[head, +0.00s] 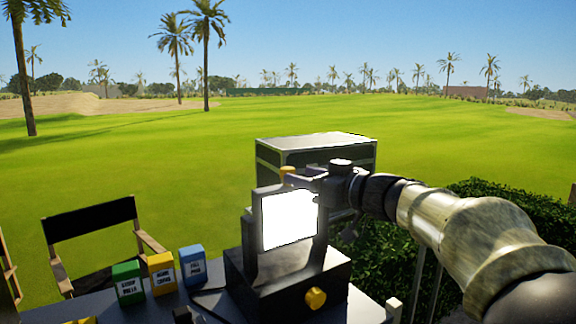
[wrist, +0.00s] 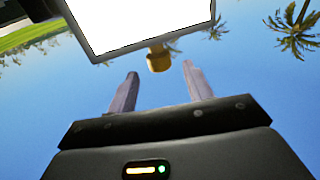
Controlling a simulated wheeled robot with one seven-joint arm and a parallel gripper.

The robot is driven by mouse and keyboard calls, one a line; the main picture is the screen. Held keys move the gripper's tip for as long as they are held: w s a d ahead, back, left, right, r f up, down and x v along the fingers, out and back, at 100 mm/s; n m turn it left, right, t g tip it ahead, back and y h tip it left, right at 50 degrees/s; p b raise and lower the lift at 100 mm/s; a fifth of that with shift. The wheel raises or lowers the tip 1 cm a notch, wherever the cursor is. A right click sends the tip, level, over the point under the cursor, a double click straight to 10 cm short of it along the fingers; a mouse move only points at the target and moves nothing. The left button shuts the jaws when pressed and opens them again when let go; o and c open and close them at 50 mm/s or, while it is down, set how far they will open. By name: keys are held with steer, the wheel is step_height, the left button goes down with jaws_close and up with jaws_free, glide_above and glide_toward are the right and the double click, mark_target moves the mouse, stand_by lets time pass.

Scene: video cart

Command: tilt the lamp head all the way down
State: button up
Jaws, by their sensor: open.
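The lamp has a black base (head: 290,280) with a yellow knob (head: 316,298) on its front. Its head, a bright white panel in a dark frame (head: 290,218), stands nearly upright above the base. A small yellow knob (head: 287,170) sticks up from the head's top edge. My gripper (head: 301,179) is at the head's upper right, beside that knob. In the wrist view the lamp panel (wrist: 140,18) fills the top, and the yellow knob (wrist: 158,60) shows between the tips of my open gripper (wrist: 160,72). I see gaps on both sides of it; contact does not show.
Green, yellow and blue boxes (head: 161,273) stand on the cart left of the lamp, with a dark cable between. A black folding chair (head: 92,222) is at the left. A large grey case (head: 315,145) stands behind the lamp, and a hedge (head: 400,265) is at the right.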

mark_target(288, 168)
steer(key=p+x, duration=0.1)
steer(key=x, duration=0.4)
steer(key=shift+w+a, duration=0.1)
steer(key=shift+w, duration=0.05)
steer(key=c, duration=1)
